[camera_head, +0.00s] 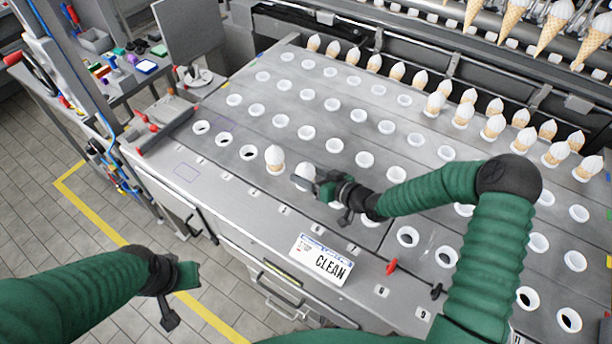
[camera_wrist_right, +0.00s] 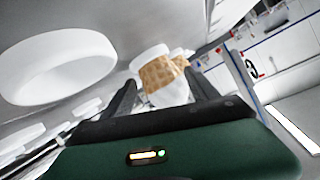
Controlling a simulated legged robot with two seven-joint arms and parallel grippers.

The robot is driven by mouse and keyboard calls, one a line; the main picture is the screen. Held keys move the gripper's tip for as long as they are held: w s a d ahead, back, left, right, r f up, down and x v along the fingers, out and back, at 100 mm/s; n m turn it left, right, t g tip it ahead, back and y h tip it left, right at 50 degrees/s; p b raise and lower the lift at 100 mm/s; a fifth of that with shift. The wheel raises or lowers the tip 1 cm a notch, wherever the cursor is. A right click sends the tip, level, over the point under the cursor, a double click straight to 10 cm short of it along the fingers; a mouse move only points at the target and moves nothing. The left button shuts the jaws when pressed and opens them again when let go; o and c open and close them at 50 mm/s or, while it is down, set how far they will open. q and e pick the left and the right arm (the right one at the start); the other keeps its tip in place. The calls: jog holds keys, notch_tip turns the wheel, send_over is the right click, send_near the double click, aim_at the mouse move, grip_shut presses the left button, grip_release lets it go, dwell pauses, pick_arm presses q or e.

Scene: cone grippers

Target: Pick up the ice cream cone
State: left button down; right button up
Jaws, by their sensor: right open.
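An ice cream cone (camera_head: 275,158) with white cream and a tan wafer stands in the front row of the metal table. My right gripper (camera_head: 318,181) is open just right of it, over a white round shape that it partly hides. In the right wrist view, a tan wafer with white cream (camera_wrist_right: 165,80) shows between the open fingers of my right gripper (camera_wrist_right: 163,92). I cannot tell whether the fingers touch it. My left gripper (camera_head: 180,293) hangs over the floor left of the table, away from the cones; its jaw state is unclear.
The metal table (camera_head: 190,165) has rows of white-ringed holes. More cones (camera_head: 397,71) stand in the back rows, and a CLEAN sign (camera_head: 321,260) lies near the front edge. A tool bench (camera_head: 115,85) stands at the back left.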

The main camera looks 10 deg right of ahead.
jog(key=x, duration=0.3)
jog(key=shift+w+a+r+p, duration=0.15)
jog(key=shift+a+r+p, duration=0.05)
jog(key=shift+a+p, duration=0.15)
jog(key=shift+w+a+f, duration=0.15)
jog(key=shift+w+f, duration=0.05)
jog(key=shift+w, duration=0.05)
jog(key=c, duration=0.7)
